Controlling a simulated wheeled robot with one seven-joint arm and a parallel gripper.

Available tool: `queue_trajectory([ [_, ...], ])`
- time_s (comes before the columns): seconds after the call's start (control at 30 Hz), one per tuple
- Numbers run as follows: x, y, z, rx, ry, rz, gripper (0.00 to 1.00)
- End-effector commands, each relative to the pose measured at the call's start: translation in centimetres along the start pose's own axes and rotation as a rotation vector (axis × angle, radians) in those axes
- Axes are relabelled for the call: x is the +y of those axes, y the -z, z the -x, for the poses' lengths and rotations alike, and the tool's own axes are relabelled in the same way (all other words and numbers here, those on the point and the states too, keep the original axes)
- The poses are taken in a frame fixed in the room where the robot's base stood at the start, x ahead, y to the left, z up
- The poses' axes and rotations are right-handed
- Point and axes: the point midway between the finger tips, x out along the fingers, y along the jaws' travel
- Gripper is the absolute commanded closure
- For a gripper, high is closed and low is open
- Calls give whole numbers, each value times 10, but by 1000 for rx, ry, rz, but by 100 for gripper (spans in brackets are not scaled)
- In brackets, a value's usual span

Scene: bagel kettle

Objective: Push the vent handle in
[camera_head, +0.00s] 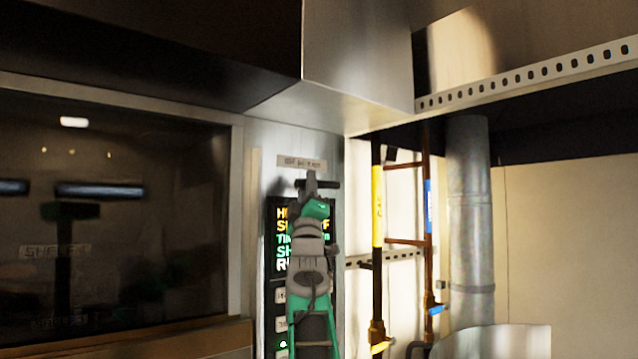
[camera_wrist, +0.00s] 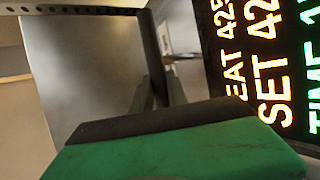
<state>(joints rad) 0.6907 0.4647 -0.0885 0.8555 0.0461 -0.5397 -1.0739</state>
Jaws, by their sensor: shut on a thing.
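The vent handle (camera_head: 329,184) is a short dark horizontal bar just below a small label plate on the metal panel, above the lit display. My gripper (camera_head: 312,181) is at the bar, with its fingers closed around it. In the wrist view the handle (camera_wrist: 150,50) shows as a dark rod running up from between my fingers (camera_wrist: 160,95). My green gripper body fills the bottom of that view. The rod's mount and the bar's left part are mostly hidden by my gripper, so how far the handle stands out is hard to tell.
The lit display (camera_head: 283,235) is behind my arm, with buttons below it. A dark glass oven window (camera_head: 110,210) is at left. A metal hood (camera_head: 360,60) overhangs above. Pipes with yellow (camera_head: 377,205) and blue (camera_head: 429,205) sleeves and a thick duct (camera_head: 470,220) stand right.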

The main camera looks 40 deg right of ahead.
Motion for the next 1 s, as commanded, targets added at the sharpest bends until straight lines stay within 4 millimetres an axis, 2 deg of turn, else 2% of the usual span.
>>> queue_trajectory([
  [0.33, -4, 3, -3, 1, 1, 0, 100],
  [0.37, -4, 3, -3, 1, 1, 0, 79],
  [0.6, -5, 2, -3, 0, 2, 0, 59],
  [0.87, -6, 1, -1, 0, 2, 0, 59],
  [1.0, -8, 0, 18, 0, 1, 0, 59],
])
